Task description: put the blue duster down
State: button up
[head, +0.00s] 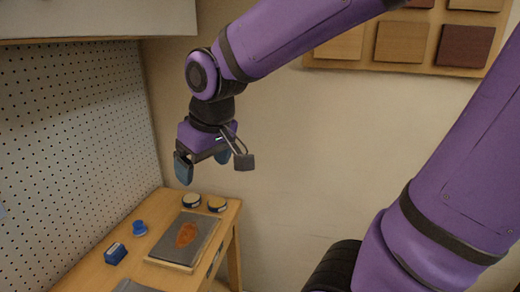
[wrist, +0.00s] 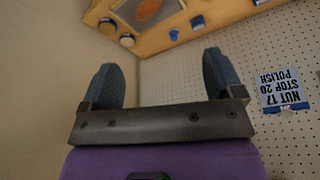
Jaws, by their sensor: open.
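A small blue block with a pale mark on its side, which looks like the blue duster (head: 115,254), lies on the wooden bench (head: 95,273) left of a grey tray. It also shows near the top of the wrist view (wrist: 198,22). My gripper (head: 203,163) hangs in the air above the far end of the bench, well clear of the block. In the wrist view its two blue-grey fingers (wrist: 162,75) are wide apart with nothing between them.
A round blue object (head: 139,228) stands near the block. The tray (head: 187,240) holds an orange-brown piece. Two round tins (head: 191,201) (head: 217,204) sit at the bench's far end. A pegboard (head: 75,140) rises on the left, and a cabinet (head: 95,18) hangs above it.

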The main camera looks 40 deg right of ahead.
jog(key=s+d+r+m+t, duration=0.1)
jog(key=s+d+r, duration=0.3)
jog(key=s, duration=0.6)
jog(key=shift+d+r+m+t+h, duration=0.2)
jog(key=shift+d+m+t+h, duration=0.1)
jog(key=shift+d+m, duration=0.25)
jog(key=shift+o, duration=0.3)
dwell(0.3)
